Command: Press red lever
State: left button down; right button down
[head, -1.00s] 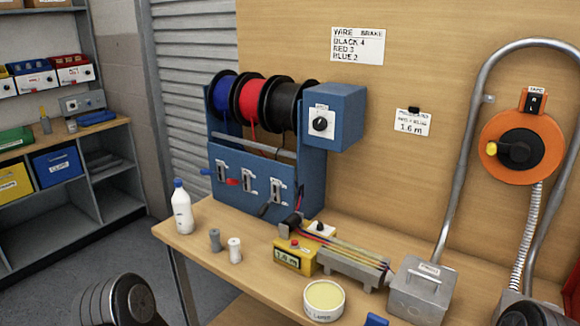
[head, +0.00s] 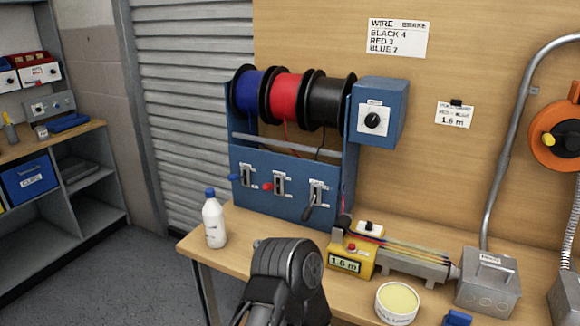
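The red lever (head: 268,187) is the middle of three levers on the front of the blue wire rack (head: 262,205). Its red handle points left from a white slotted plate. The blue lever (head: 234,178) is to its left, and the black lever (head: 308,212) hangs lower to its right. A dark rounded link of one of my arms rises at the bottom centre, in front of the bench and below the levers. No gripper fingers show, and nothing of mine touches the red lever.
Blue, red and black spools (head: 290,97) sit above the levers. A white bottle (head: 213,222) stands left on the bench. A yellow meter (head: 350,258) reading 1.6 m, a cream-filled tub (head: 397,302) and a grey metal box (head: 487,280) stand right.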

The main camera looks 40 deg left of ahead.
aim_at(266, 187)
jog(key=k+j, duration=0.15)
jog(key=j, duration=0.25)
jog(key=k+j+z, duration=0.1)
jog(key=j, duration=0.35)
jog(key=k+j+z, duration=0.1)
jog(key=k+j, duration=0.15)
jog(key=j, duration=0.15)
jog(key=k+j, duration=0.2)
jog(key=j, duration=0.2)
